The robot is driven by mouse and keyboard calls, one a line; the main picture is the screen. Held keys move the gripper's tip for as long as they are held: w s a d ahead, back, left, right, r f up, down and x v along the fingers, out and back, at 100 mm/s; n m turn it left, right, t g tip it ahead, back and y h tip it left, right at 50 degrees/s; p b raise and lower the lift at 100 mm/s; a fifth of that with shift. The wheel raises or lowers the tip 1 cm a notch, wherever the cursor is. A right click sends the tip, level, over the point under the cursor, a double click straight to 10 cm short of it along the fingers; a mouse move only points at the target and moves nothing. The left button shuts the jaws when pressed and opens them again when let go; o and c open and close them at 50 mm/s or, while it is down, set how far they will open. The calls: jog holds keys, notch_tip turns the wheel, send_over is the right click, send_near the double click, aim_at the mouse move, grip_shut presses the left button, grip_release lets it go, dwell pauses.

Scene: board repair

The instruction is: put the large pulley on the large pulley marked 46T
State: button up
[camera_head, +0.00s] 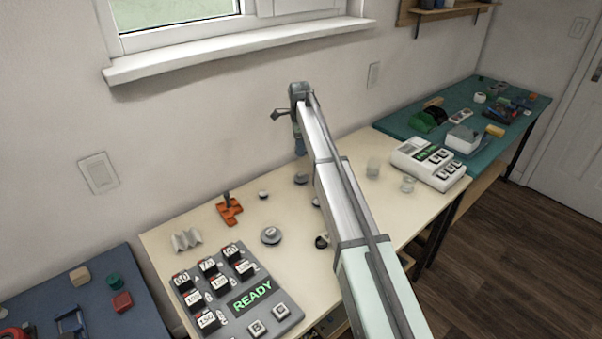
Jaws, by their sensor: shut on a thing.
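My gripper (299,146) hangs down from the far end of my arm, over the back of the cream table. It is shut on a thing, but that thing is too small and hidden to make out. A large round pulley-like part (271,236) with a pale top lies on the table left of my arm. A smaller grey disc (301,179) lies below the gripper, with a visible gap between them in the picture. A dark round part (322,241) sits beside my arm and is partly hidden by it. No 46T marking is readable.
A grey panel (239,299) reading READY with several labelled blocks fills the front left. An orange stand (229,210), a white zigzag piece (186,240) and a small knob (263,194) stand behind it. Clear jars (373,168) and a white device (429,164) are at right.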

aim_at(300, 174)
notch_tip(300, 174, down, 10)
jog(key=shift+r, duration=0.15)
dwell(0.4)
jog(key=shift+f, duration=0.2)
jog(key=o, duration=1)
jog(key=shift+r, duration=0.1)
notch_tip(300, 174, up, 12)
jog(key=shift+r, duration=0.1)
